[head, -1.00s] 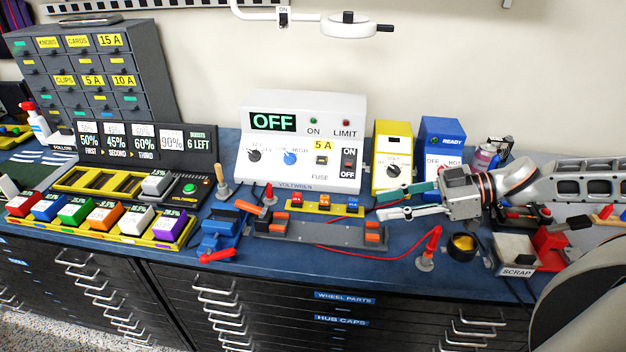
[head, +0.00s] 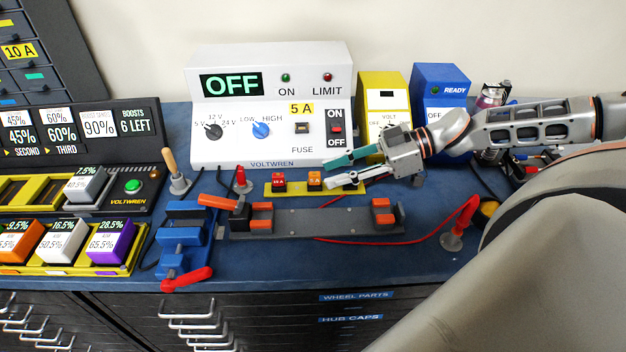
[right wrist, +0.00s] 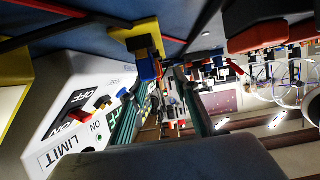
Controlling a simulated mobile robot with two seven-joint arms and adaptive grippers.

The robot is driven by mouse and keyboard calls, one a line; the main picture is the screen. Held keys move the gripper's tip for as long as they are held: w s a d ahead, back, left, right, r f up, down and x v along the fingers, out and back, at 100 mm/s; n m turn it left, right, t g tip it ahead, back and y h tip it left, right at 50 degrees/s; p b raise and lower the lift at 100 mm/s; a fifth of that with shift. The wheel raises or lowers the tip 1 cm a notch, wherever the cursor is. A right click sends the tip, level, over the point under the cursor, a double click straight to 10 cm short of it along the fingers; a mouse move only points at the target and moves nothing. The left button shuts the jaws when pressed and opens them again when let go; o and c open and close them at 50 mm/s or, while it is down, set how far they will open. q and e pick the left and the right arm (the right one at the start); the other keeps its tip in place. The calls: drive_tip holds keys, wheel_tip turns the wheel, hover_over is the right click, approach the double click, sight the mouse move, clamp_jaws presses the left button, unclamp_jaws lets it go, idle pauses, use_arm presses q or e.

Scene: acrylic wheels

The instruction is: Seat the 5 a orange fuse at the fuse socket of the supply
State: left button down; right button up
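The white supply (head: 270,100) reads OFF. Its fuse socket (head: 303,127) is on the front under the 5 A label. The orange 5 A fuse (head: 315,179) stands in the yellow fuse strip (head: 276,189) in front of the supply, beside a red fuse (head: 279,181). My right gripper (head: 329,175) is open and empty, its fingertips just right of the orange fuse. In the right wrist view, the yellow strip (right wrist: 133,34) and a blue fuse (right wrist: 147,70) show near the fingers. My left gripper is out of view.
A yellow box (head: 383,95) and a blue box (head: 440,90) stand right of the supply. A grey fixture (head: 315,222) with orange blocks lies in front of the strip. A red lead (head: 460,218) and a blue vise (head: 183,240) flank it.

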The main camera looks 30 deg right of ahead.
sight(315, 173)
drive_tip(key=x, duration=0.1)
drive_tip(key=b+x, duration=0.1)
drive_tip(key=x, duration=0.1)
drive_tip(key=shift+w, duration=0.4)
drive_tip(key=shift+b+x, duration=0.35)
drive_tip(key=shift+x, duration=0.55)
drive_tip(key=shift+r, duration=0.1)
clamp_jaws()
